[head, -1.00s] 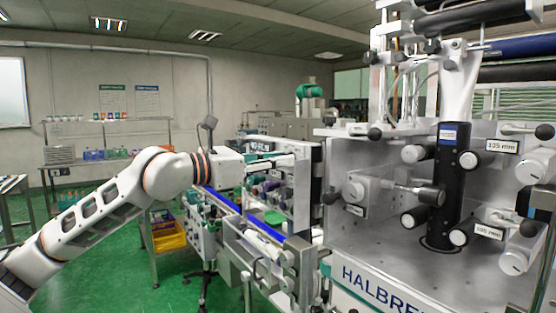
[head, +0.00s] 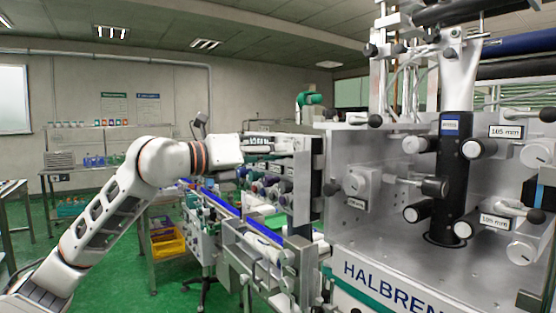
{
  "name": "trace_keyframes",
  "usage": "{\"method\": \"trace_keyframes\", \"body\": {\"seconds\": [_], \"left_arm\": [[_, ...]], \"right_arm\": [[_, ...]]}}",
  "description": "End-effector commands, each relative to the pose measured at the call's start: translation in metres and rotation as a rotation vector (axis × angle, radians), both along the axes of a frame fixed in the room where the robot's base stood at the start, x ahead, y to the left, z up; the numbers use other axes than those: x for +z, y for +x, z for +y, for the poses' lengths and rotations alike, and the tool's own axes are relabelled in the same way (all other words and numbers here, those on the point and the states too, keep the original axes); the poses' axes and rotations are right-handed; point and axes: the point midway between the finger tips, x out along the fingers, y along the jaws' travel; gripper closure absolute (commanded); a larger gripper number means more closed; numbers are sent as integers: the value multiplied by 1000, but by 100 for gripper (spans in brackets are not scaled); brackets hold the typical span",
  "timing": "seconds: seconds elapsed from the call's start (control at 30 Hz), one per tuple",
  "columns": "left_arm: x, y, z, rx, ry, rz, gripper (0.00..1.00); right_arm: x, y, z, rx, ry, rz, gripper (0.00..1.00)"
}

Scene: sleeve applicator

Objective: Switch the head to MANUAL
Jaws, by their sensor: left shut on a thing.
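My white left arm comes in from the left. Its gripper (head: 278,145) is at the upper edge of the conveyor-side unit (head: 301,185), in front of its upper face. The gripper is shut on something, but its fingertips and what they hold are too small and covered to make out. The sleeve applicator head (head: 370,225), a grey metal housing with rollers and knobs, stands to the right of the gripper. I cannot read a MANUAL label or a switch position anywhere. My right gripper is not in view.
Several coloured round parts (head: 268,187) sit on the unit below my gripper. A blue-edged conveyor (head: 222,202) runs beneath. A black column (head: 453,190) stands in the machine at right. A yellow bin (head: 168,246) is on a cart at left; green floor lies open.

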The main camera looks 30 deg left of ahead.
Motion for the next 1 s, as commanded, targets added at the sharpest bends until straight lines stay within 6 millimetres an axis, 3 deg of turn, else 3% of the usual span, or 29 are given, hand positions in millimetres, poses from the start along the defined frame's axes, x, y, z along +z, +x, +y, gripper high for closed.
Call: {"method": "trace_keyframes", "body": {"seconds": [0.4, 1.0], "left_arm": [[2, 0, 2, 2, -207, 81, 100], [3, 0, 2, 3, -244, 93, 100]], "right_arm": [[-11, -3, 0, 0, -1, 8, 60], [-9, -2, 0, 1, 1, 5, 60]]}}
